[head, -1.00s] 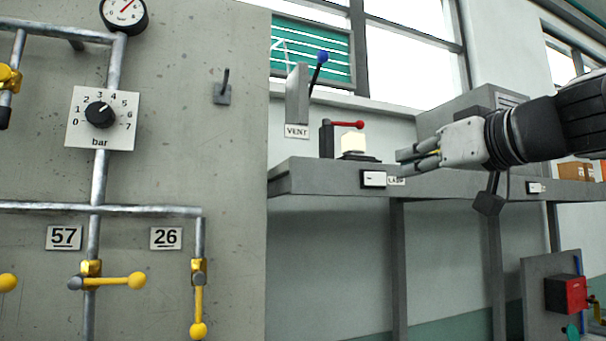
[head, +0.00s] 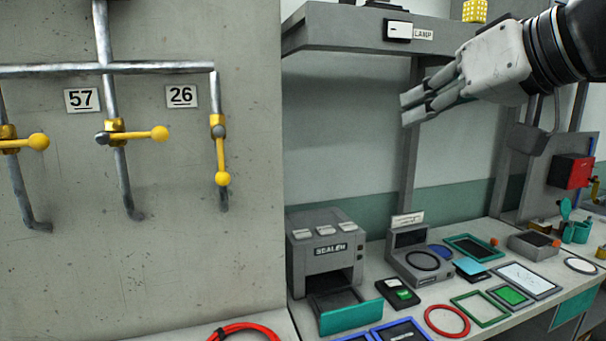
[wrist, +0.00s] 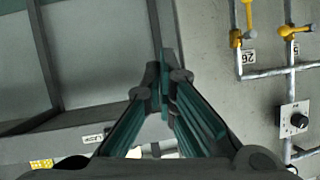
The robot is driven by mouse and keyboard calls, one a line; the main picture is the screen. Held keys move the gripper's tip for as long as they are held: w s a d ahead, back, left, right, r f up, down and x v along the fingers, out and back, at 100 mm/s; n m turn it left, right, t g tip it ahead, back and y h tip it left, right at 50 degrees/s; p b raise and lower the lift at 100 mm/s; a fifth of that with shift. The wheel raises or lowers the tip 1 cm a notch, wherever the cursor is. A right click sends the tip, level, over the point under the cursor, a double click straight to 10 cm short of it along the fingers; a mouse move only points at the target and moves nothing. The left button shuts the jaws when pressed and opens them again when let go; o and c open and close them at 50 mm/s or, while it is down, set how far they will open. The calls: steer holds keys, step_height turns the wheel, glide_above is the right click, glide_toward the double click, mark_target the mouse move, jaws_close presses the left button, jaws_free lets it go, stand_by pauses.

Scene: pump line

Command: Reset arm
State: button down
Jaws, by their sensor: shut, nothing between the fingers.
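My gripper (head: 414,108) is at the upper right of the head view, in front of the wall below the grey shelf. Its fingers are together and hold nothing. In the wrist view my gripper (wrist: 165,60) shows with its fingers converging to a closed tip, with the grey panel and shelf posts behind it. It touches nothing that I can see.
A grey shelf (head: 345,38) with a lamp switch (head: 398,31) is above left of my gripper. Below is a bench with a sealer (head: 325,247), frames and a red ring (head: 447,321). A concrete panel (head: 190,270) with yellow valves stands left. The space under the shelf is open.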

steer(key=s+d+f+m+g+h, duration=0.1)
steer(key=s+d+f+g+h, duration=0.1)
steer(key=s+f, duration=0.7)
steer(key=s+d+f+m+g+h, duration=0.2)
steer(key=s+f+g+h, duration=0.2)
steer(key=s+f, duration=0.5)
step_height(320, 180, down, 8)
steer(key=shift+s+d+r+g+p, duration=0.15)
steer(key=shift+s+g+p, duration=0.25)
steer(key=shift+g, duration=0.5)
